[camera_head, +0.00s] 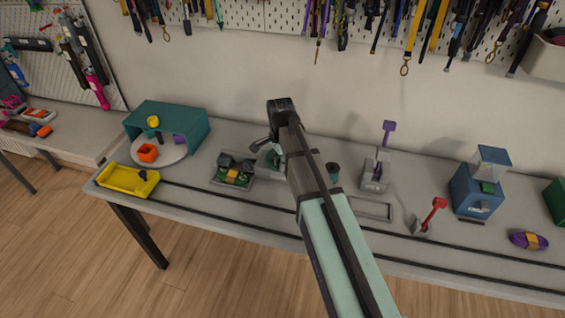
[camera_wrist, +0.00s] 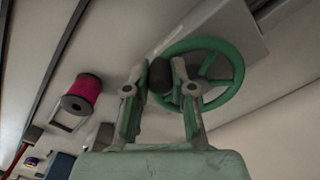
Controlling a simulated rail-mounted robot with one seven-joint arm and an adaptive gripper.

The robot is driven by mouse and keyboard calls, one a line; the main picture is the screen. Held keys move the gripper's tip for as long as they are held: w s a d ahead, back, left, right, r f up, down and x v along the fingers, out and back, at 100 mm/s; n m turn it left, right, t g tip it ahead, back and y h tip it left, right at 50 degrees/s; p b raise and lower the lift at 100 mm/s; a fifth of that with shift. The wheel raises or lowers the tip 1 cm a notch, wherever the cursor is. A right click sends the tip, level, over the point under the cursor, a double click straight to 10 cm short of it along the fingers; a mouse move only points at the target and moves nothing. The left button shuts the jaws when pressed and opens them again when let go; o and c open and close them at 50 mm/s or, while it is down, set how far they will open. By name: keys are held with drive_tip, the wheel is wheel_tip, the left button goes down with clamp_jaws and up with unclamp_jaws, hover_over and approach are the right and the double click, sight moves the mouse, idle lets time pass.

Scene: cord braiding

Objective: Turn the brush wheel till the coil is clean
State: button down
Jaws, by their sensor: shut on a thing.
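The green spoked wheel (camera_wrist: 238,72) stands at the far end of my gripper (camera_wrist: 160,85) in the wrist view. My gripper is shut on the wheel's dark handle knob (camera_wrist: 160,78), with a finger on each side. A magenta coil on a dark-ended spool (camera_wrist: 82,92) stands apart to the left in that view; I cannot tell whether it is the coil to be cleaned. No brush bristles can be made out. In the head view my arm covers most of the wheel's station; a bit of green (camera_head: 272,161) shows beside it.
Further left are a yellow tray (camera_head: 128,180) and a teal shelter (camera_head: 172,118). Right are a grey lever stand (camera_head: 375,175), a red lever (camera_head: 434,214), a blue machine (camera_head: 478,190) and a purple bundle (camera_head: 528,240).

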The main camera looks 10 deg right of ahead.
idle(0.4)
drive_tip(key=c, duration=1)
unclamp_jaws()
wheel_tip(320, 180, up, 12)
